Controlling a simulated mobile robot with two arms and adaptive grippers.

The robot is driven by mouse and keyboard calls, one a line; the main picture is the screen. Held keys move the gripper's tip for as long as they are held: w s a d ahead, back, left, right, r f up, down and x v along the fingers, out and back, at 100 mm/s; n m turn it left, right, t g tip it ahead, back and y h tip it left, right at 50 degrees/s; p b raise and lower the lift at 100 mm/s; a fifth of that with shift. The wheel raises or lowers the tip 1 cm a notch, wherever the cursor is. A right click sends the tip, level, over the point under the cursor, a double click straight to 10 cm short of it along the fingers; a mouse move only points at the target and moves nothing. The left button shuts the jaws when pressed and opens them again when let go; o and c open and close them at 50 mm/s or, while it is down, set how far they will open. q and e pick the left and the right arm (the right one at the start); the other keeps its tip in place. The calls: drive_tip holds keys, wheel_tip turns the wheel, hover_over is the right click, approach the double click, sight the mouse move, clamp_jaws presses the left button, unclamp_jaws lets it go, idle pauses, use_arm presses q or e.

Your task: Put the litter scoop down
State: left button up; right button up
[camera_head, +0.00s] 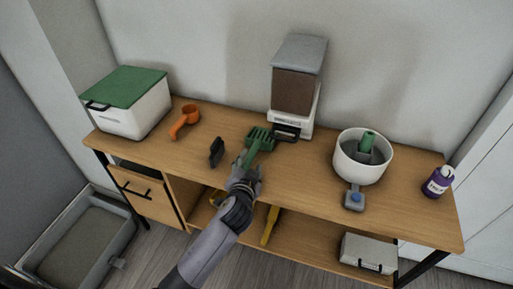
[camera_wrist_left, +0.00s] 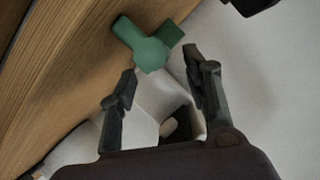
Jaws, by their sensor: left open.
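The green litter scoop (camera_head: 258,141), with a slotted head, is at the middle of the wooden table top, just in front of the food dispenser. Its handle points towards my left gripper (camera_head: 246,168). In the left wrist view the green scoop (camera_wrist_left: 148,45) shows just beyond the two spread fingertips of the left gripper (camera_wrist_left: 160,64). The left gripper is open, and its fingers are not closed on the scoop. Whether a finger touches the handle is unclear. My right gripper is in neither view.
A dispenser (camera_head: 296,92) stands behind the scoop. A black brush-like item (camera_head: 217,152) and an orange scoop (camera_head: 185,120) lie left, near a green-lidded box (camera_head: 128,101). A white bowl (camera_head: 361,158) and purple bottle (camera_head: 438,182) stand right. Table space is clear between scoop and bowl.

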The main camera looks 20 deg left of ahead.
sight(251, 158)
use_arm(q)
drive_tip(key=shift+x, duration=2.35)
drive_tip(key=shift+c, duration=0.2)
clamp_jaws()
